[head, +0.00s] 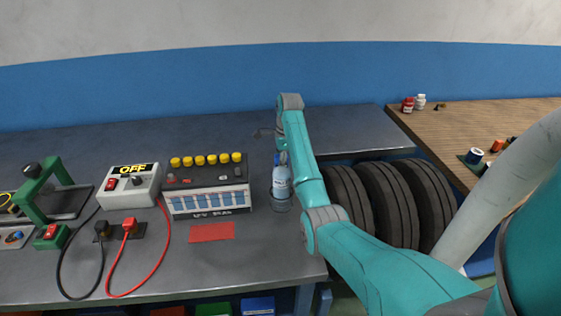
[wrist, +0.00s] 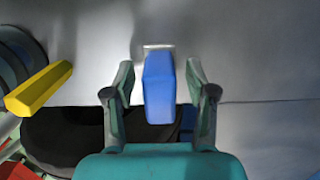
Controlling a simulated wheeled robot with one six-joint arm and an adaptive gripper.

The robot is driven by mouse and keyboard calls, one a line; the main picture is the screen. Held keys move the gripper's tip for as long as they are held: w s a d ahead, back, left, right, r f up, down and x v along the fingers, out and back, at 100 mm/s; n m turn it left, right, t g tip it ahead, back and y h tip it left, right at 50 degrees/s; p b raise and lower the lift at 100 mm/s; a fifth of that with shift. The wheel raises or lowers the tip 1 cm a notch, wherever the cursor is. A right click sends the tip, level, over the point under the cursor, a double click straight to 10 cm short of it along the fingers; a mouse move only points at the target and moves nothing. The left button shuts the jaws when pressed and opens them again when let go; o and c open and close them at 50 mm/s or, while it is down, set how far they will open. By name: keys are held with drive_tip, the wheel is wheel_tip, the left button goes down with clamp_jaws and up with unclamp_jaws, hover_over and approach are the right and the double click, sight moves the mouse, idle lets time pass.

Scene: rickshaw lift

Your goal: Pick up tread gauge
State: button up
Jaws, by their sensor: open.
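My gripper (wrist: 160,78) shows in the wrist view with its two fingers apart. A blue block-like piece with a pale tip, perhaps the tread gauge (wrist: 159,92), lies between the fingers, with a gap on each side. I cannot tell how far it is from the fingertips in depth. In the head view my arm hides most of the gripper and whatever is at it. I cannot make out a tread gauge for certain there.
A water bottle (head: 281,184) stands close beside my arm on the grey bench (head: 90,143). Several black tyres (head: 385,203) are right of it. A switch box (head: 129,188) and a panel with yellow knobs (head: 207,185) stand left. A yellow bar (wrist: 38,89) shows in the wrist view.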

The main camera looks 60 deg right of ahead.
clamp_jaws()
drive_tip(key=shift+r, duration=0.2)
